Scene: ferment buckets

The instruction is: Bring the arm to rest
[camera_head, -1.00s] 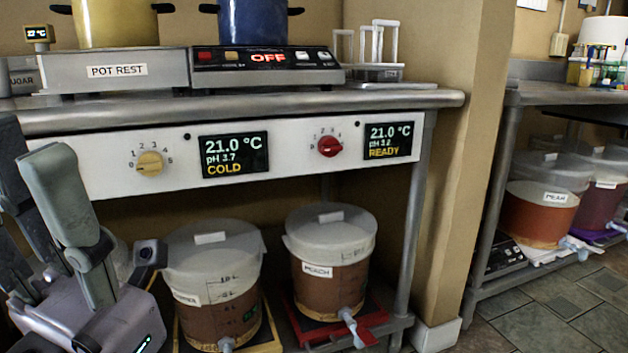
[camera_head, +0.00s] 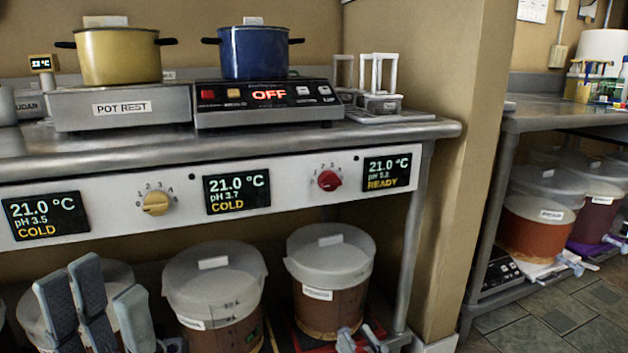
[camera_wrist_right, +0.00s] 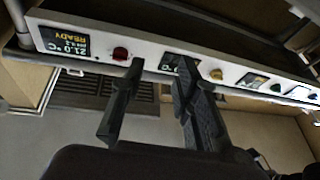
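Several pale grey-blue fingers rise at the lower left of the head view, close together and partly overlapping. My left gripper (camera_head: 56,308) is the one further left; its hand is cut off below, and its opening is unclear. My right gripper (camera_head: 132,312) is beside it, with a lighter finger in front of a bucket. In the right wrist view, the right gripper (camera_wrist_right: 161,64) has two dark fingers spread apart with nothing between them. The control panel appears upside down behind them. Neither gripper visibly holds anything.
A white control panel (camera_head: 290,190) with knobs and displays runs under the steel counter (camera_head: 400,130). Lidded buckets (camera_head: 213,300) (camera_head: 330,280) stand below. A yellow pot (camera_head: 118,58) and blue pot (camera_head: 254,52) stand above. Tiled floor (camera_head: 555,320) is clear at right.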

